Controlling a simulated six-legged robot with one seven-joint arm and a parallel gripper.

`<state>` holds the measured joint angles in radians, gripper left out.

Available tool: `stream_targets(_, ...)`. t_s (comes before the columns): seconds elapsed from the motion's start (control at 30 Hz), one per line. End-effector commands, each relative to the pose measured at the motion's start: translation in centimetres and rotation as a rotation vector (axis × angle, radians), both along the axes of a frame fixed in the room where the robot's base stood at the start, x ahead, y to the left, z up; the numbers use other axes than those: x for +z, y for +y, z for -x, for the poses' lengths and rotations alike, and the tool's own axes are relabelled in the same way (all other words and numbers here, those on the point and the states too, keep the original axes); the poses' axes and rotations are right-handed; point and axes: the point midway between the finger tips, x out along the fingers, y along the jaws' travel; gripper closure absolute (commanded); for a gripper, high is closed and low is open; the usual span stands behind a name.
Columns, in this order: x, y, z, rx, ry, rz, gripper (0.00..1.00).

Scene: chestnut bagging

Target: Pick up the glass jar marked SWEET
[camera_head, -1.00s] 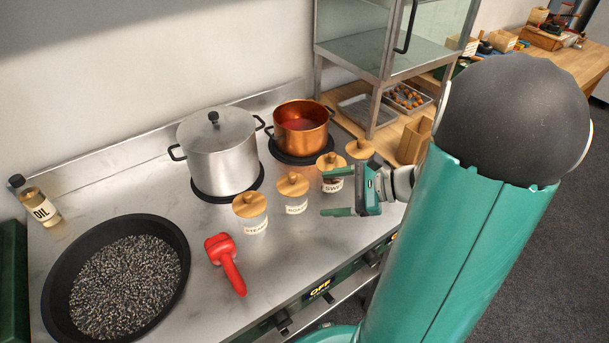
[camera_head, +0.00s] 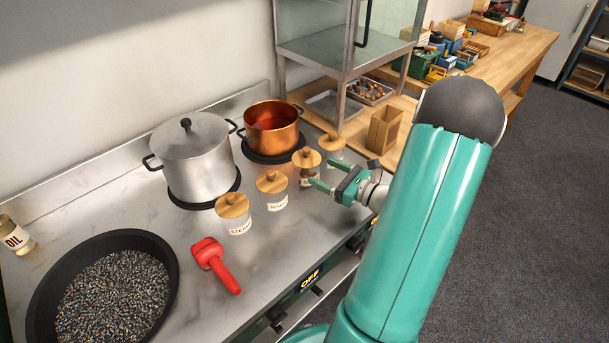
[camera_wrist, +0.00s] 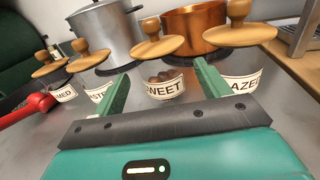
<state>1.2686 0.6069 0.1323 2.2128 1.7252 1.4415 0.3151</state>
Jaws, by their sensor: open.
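The glass jar marked SWEET (camera_head: 306,158) has a round wooden lid with a knob and dark contents. It stands upright on the steel counter, in a row with similar jars. In the wrist view the SWEET jar (camera_wrist: 165,84) is straight ahead, framed between my green fingers. My gripper (camera_head: 321,173) is open and empty, level with the jar's body on its near right side. My fingertips in the wrist view (camera_wrist: 162,72) look close to the jar; I cannot tell whether they flank or touch it. My finger hides part of the jar in the head view.
The ROASTED jar (camera_head: 272,190) and STEAMED jar (camera_head: 234,213) stand left, and the GLAZED jar (camera_head: 332,147) stands right, close by. A copper pot (camera_head: 270,128) and a lidded steel pot (camera_head: 190,160) are behind. A red tool (camera_head: 216,264) lies near the front.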

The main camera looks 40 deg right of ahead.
Motion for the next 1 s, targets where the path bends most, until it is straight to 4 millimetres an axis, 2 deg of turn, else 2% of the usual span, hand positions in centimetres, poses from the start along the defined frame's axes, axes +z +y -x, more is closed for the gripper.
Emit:
stream_targets(0.1,0.0,0.5,-1.6,0.004,-0.001,0.001,0.25)
stream_targets(0.33,0.0,1.0,-3.3,0.006,-0.001,0.001,0.25)
stream_targets(0.6,0.0,2.0,-7.1,0.007,0.0,0.001,0.25)
stream_targets(0.83,0.0,2.1,-7.4,0.006,0.001,0.001,0.25)
stream_targets(0.87,0.0,2.1,-7.4,0.006,0.001,0.001,0.27)
stream_targets(1.0,0.0,2.0,-7.4,0.005,0.001,0.001,0.54)
